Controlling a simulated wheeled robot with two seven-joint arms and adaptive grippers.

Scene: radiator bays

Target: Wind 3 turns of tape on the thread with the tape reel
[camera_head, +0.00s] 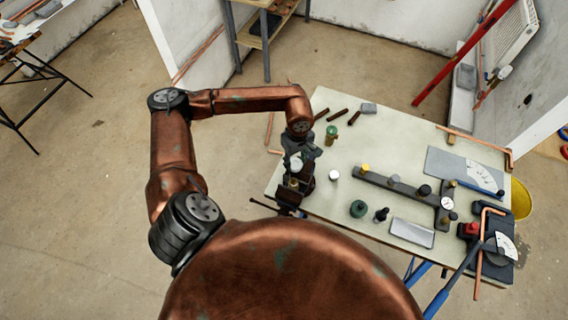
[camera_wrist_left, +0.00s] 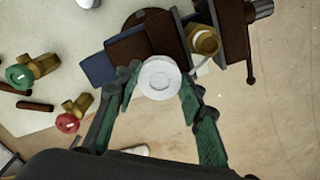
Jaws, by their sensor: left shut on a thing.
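My left gripper (camera_wrist_left: 159,90) is shut on the white tape reel (camera_wrist_left: 159,77), which sits between its green-padded fingers. In the head view the gripper (camera_head: 300,155) is at the table's left edge, with the reel (camera_head: 295,162) partly covered by it. A brass fitting (camera_wrist_left: 203,40), held at the dark vise (camera_wrist_left: 150,33), lies just right of and above the reel in the left wrist view. The fitting also shows just below the reel in the head view (camera_head: 293,183). Its thread is too small to make out, and I cannot tell whether tape touches it. My right gripper is not in view.
The pale table (camera_head: 350,205) carries a white round piece (camera_head: 334,175), a green-handled valve (camera_head: 331,133), a dark rail with fittings (camera_head: 395,184) and a grey tray (camera_head: 412,232). A red-handled valve (camera_wrist_left: 68,122) shows in the left wrist view. Floor lies open left of the table.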

